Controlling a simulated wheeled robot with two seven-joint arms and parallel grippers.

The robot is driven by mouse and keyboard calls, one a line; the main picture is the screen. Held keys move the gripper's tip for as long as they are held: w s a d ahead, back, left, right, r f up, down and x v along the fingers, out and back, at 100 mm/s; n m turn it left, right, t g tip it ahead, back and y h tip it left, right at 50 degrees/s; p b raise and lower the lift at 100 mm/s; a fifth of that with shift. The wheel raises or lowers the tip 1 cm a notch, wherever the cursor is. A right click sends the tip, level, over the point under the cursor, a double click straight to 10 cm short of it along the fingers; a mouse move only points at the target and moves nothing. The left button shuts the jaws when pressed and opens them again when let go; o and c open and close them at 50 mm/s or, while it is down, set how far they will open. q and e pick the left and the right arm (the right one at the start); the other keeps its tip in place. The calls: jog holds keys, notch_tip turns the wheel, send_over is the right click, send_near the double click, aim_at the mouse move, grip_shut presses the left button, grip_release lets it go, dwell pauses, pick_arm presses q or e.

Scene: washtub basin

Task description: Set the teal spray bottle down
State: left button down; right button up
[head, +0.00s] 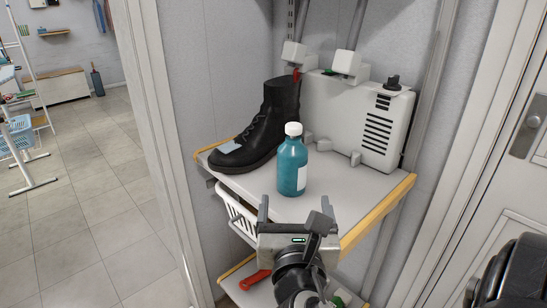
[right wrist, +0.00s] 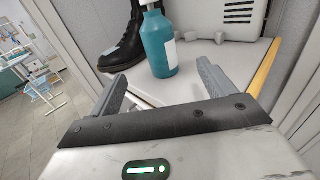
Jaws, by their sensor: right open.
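The teal spray bottle (head: 293,165) with a white cap and a pale label stands upright on the white shelf (head: 335,190), near its front middle. My right gripper (head: 292,207) is in front of the shelf's near edge, open, with its fingers pointing at the bottle. In the right wrist view the bottle (right wrist: 158,45) stands beyond and between the two open fingertips (right wrist: 160,80), apart from them, with its top cut off by the frame. My left gripper is not in view.
A black boot (head: 262,130) stands left of the bottle. A grey-white box with vents (head: 360,125) is behind it to the right. Below are a white basket (head: 236,212) and a red-handled item (head: 254,280) on a lower shelf. Walls close in the sides.

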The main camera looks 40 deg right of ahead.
aim_at(292, 156)
jog(key=x, duration=1.6)
jog(key=shift+w+r, duration=0.1)
jog(key=c, duration=1.2)
jog(key=shift+c, duration=0.9)
jog(key=shift+r, duration=0.15)
